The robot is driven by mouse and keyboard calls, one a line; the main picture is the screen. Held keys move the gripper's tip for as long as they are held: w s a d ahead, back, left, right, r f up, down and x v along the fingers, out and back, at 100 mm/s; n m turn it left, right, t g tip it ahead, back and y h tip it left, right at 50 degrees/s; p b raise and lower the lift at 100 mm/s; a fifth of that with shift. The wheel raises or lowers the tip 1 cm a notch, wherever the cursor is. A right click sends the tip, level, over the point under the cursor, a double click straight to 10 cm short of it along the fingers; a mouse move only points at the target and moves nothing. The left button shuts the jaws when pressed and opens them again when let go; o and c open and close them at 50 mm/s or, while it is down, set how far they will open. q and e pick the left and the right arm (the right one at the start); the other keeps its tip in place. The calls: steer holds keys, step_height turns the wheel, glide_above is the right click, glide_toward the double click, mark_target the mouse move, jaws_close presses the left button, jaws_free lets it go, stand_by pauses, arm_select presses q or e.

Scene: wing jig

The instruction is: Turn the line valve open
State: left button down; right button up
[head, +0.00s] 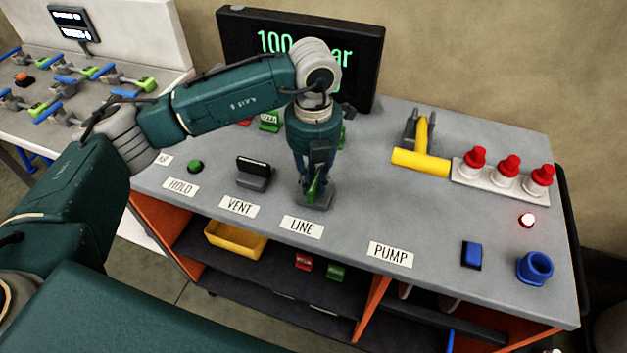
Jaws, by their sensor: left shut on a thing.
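The line valve (314,188) stands on the grey bench behind the LINE label (302,227). A green part of its handle shows between my fingers, and its grey base shows below. My left gripper (314,178) points down over the valve and is shut on the handle. The fingers hide much of the handle, so its exact angle is hard to tell. My right gripper is not in view.
The vent valve (254,172) with a dark handle stands left of the line valve. A yellow T-handle pump (422,162), several red-capped parts (508,170), a blue switch (471,255) and a blue cup (535,268) are to the right. A display (365,60) stands behind.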

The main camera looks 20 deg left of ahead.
mark_target(314, 178)
arm_select(q)
steer(key=shift+w+r, duration=0.1)
steer(key=shift+r, duration=0.05)
steer(key=c, duration=1.6)
jaws_free()
steer(key=shift+o, duration=0.2)
step_height(314, 178, up, 12)
